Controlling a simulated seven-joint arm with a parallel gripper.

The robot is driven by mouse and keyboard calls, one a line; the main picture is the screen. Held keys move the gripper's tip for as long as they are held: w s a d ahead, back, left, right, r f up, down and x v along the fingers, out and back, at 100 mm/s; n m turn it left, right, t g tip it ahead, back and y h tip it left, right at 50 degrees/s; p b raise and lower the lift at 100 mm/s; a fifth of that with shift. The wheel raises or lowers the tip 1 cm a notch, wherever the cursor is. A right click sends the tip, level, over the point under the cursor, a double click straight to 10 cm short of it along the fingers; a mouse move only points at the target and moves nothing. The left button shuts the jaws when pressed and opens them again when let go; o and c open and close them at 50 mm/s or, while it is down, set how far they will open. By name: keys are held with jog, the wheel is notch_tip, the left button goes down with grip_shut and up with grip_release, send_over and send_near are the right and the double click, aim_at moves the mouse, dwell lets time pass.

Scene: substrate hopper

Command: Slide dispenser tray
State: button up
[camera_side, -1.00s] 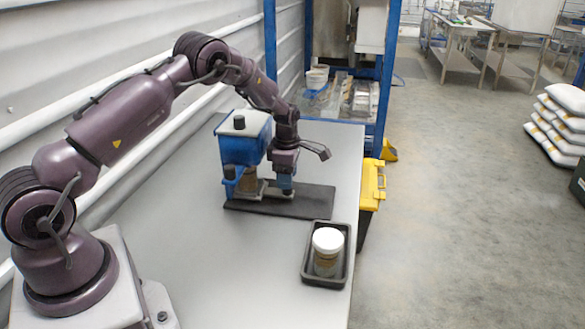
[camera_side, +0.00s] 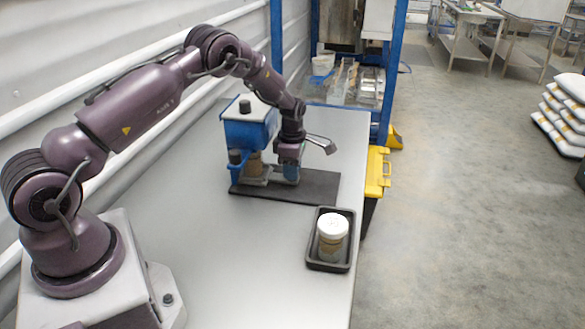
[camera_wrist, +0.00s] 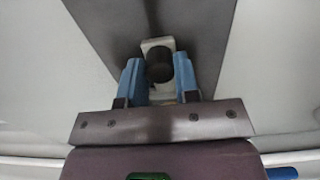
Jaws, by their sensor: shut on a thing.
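The blue hopper dispenser (camera_side: 247,130) with a pale lid and a black knob stands upright on a dark mat (camera_side: 318,186). A pale grey tray (camera_side: 256,180) shows low at the dispenser's base, and part of it is hidden by my gripper. My gripper (camera_side: 290,176) points down just right of the dispenser, low over the mat. In the wrist view its blue fingers (camera_wrist: 159,82) are on either side of a dark round knob (camera_wrist: 159,65) on a pale plate (camera_wrist: 154,44), which looks like the tray's end. My gripper is shut on it; the exact contact is hard to see.
A white-lidded jar (camera_side: 332,238) stands in a black bin (camera_side: 314,258) near the table's right edge. A yellow box (camera_side: 376,172) stands just beyond that edge. The grey tabletop (camera_side: 215,240) is clear in front of the mat. A wall lies behind.

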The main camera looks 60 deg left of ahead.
jog(key=shift+w+d, duration=3.4)
jog(key=shift+w, duration=0.1)
jog(key=o, duration=0.6)
jog(key=shift+r, duration=0.1)
notch_tip(320, 180, up, 7)
jog(key=shift+f, duration=0.1)
